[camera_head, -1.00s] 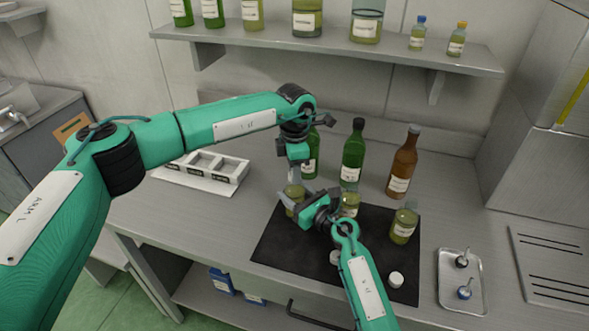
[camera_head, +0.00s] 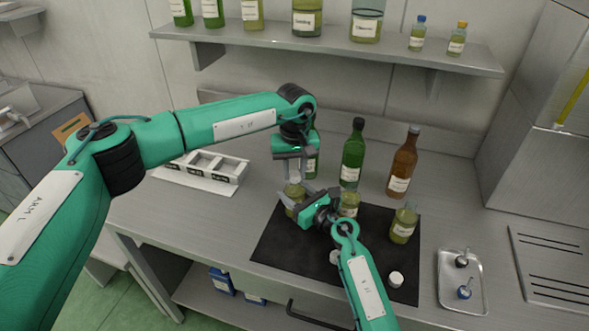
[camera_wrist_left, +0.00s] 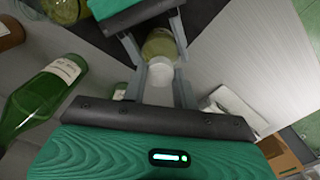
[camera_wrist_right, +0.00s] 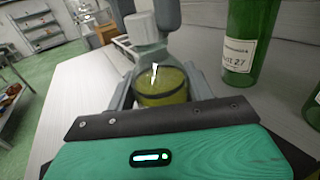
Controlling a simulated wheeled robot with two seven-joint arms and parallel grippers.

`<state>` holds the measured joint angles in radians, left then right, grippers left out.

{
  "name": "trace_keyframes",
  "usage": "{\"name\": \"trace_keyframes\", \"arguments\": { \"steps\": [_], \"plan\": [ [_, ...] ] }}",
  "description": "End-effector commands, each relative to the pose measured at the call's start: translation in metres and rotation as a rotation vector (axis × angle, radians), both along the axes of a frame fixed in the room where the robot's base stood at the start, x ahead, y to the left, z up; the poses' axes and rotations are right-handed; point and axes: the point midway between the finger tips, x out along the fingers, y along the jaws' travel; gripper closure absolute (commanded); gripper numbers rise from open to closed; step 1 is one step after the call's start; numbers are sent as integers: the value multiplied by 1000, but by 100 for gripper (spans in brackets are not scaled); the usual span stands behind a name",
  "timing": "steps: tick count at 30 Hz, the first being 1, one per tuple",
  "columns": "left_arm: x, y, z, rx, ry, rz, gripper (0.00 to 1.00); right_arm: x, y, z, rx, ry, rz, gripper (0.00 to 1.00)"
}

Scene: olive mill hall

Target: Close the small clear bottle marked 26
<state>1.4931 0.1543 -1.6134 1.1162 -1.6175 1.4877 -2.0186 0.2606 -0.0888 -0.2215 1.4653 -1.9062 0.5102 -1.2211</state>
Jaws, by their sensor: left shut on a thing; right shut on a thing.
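A small clear bottle (camera_head: 293,208) with yellow-green oil stands at the left of the dark mat (camera_head: 276,243); its number is not readable. My right gripper (camera_wrist_right: 160,84) is shut around the bottle's body. My left gripper (camera_head: 295,180) comes from above and is shut on a white cap (camera_wrist_left: 159,73), which also shows in the right wrist view (camera_wrist_right: 146,29). The cap is over the bottle's neck and looks in line with it; I cannot tell whether it is fully seated. In the head view the fingers partly hide bottle and cap.
Two similar small bottles (camera_head: 349,205) (camera_head: 404,226) stand on the mat. White caps (camera_head: 396,279) (camera_head: 335,257) lie at its front. Green (camera_head: 353,155) and brown (camera_head: 403,165) bottles stand behind. A metal tray (camera_head: 447,292) is at the right, a white compartment rack (camera_head: 205,185) at the left.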

Motion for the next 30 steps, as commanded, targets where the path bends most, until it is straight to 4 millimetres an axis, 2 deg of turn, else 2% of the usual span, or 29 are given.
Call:
{"name": "trace_keyframes", "arguments": {
  "steps": [9, 15, 19, 27, 28, 30],
  "plan": [
    [1, 0, 0, 1, -1, -507, 92, 0, -1, -1, -1, 2, -1, 100],
    [1, 0, 0, 0, -1, -736, 92, 0, -1, -1, -1, 2, -1, 100],
    [1, 0, 0, 1, -1, -790, 92, 0, -1, -1, -1, 2, -1, 100],
    [1, 1, 0, 1, -2, -793, 92, 0, -1, -1, -1, 2, -1, 100],
    [1, 1, 0, 1, -2, -793, 68, 0, -1, -1, -1, 2, -1, 100],
    [1, 1, 0, 1, -1, -792, 54, 0, -1, -1, -1, 2, -1, 100]
  ]
}}
